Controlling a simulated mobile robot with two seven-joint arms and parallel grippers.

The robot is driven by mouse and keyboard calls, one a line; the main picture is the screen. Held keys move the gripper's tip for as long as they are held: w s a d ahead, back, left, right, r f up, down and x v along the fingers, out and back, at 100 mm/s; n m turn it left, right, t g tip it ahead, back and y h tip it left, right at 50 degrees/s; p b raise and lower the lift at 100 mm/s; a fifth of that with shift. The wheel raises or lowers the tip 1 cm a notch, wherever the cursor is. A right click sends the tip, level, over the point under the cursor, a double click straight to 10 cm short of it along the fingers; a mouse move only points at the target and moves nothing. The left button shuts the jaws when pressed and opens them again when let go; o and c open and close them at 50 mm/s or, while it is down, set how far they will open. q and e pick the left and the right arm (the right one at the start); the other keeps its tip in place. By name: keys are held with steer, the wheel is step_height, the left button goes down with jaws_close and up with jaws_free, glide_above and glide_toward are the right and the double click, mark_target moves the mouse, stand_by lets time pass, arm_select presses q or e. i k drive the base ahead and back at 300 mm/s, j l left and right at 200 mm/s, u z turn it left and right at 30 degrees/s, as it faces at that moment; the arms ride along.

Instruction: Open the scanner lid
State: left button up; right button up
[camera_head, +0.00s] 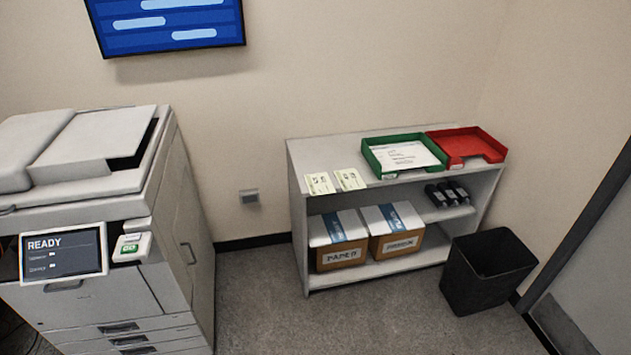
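The scanner lid (29,140) is the light grey top part of the white copier (190,225) at the left edge of the head view. The lid lies down flat on the copier, and its left side is cut off by the picture edge. A document feeder tray (88,141) slopes up on its right side, with a dark gap under it. A screen (62,254) on the copier's front reads READY. Neither of my grippers is in view.
A low shelf (330,153) stands right of the copier, with a green tray (370,160), a red tray (466,143) and paper boxes. A black bin (483,282) stands at its right, near a door. Carpet in front of the shelf is clear. A wall screen (165,25) hangs above.

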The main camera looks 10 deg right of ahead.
mark_target(59, 156)
steer(key=u, duration=1.25)
